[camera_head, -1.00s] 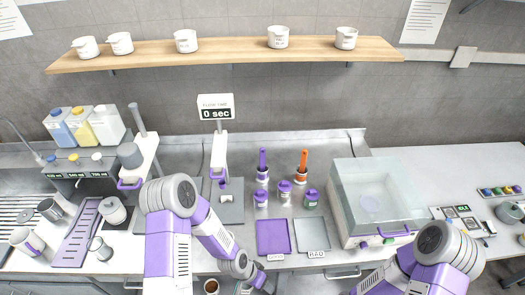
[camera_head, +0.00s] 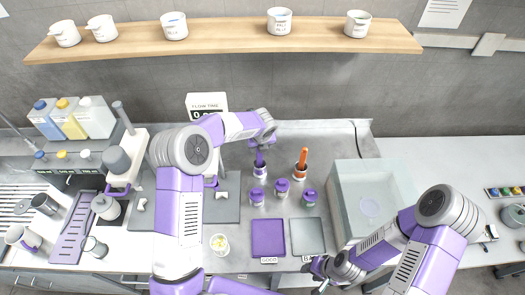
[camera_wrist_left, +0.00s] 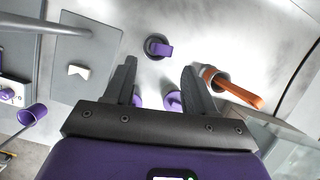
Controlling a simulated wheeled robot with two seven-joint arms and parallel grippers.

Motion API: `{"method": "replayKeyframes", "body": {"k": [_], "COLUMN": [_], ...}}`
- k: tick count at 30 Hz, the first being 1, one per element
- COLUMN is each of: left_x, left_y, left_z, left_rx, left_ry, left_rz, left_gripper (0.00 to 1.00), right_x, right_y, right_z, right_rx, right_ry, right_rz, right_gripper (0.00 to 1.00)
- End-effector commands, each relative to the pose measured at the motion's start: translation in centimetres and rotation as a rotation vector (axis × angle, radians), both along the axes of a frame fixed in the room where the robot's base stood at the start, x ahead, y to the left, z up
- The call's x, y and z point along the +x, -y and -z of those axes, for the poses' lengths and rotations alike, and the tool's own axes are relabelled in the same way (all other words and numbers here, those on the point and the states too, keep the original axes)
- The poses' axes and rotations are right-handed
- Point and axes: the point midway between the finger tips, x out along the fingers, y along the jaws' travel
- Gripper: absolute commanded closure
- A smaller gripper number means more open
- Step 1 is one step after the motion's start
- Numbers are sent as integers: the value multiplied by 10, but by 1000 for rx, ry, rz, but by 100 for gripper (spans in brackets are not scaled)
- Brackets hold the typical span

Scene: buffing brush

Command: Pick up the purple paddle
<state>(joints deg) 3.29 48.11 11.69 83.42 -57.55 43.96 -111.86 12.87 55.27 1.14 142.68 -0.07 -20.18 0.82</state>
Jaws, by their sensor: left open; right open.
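The purple paddle (camera_head: 260,159) stands upright in a small white holder at the back of the counter. In the left wrist view the purple paddle (camera_wrist_left: 163,49) shows from above, beyond the fingertips. My left gripper (camera_wrist_left: 158,78) is open and empty, its fingers apart and pointing toward the paddle without touching it. In the head view my left arm reaches over to just above the paddle and partly hides it. My right gripper (camera_head: 318,283) is open and empty, low at the front edge of the counter.
An orange paddle (camera_head: 302,158) stands in its holder to the right; it also shows in the left wrist view (camera_wrist_left: 238,90). Several purple-lidded jars (camera_head: 282,187) stand in front. A purple tray (camera_head: 267,238), a grey tray (camera_head: 308,236) and a clear-walled box (camera_head: 372,195) are nearby.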

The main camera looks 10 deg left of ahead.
Motion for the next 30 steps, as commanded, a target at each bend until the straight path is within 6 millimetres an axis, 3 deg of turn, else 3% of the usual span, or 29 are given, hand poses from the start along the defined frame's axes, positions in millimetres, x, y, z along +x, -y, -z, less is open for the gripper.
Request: {"method": "replayKeyframes", "body": {"k": [2,5,12,18,28,30], "left_x": [6,11,19,29,31,31], "left_y": [-4,-8,-8,-10,-11,-11], "left_z": [-6,0,28,58,61,61], "left_rx": [36,51,49,47,47,47], "left_ry": [7,7,4,8,8,8], "left_rz": [35,49,48,47,46,47], "left_gripper": [45,45,45,45,45,55], "right_x": [0,0,0,0,0,0], "right_y": [0,0,0,0,0,0], "right_z": [-1,-1,0,13,14,14], "right_rx": [0,0,0,0,0,0], "right_ry": [-1,-1,-1,-1,0,0], "right_rz": [0,0,0,0,0,0], "right_gripper": [57,57,57,57,57,57]}}
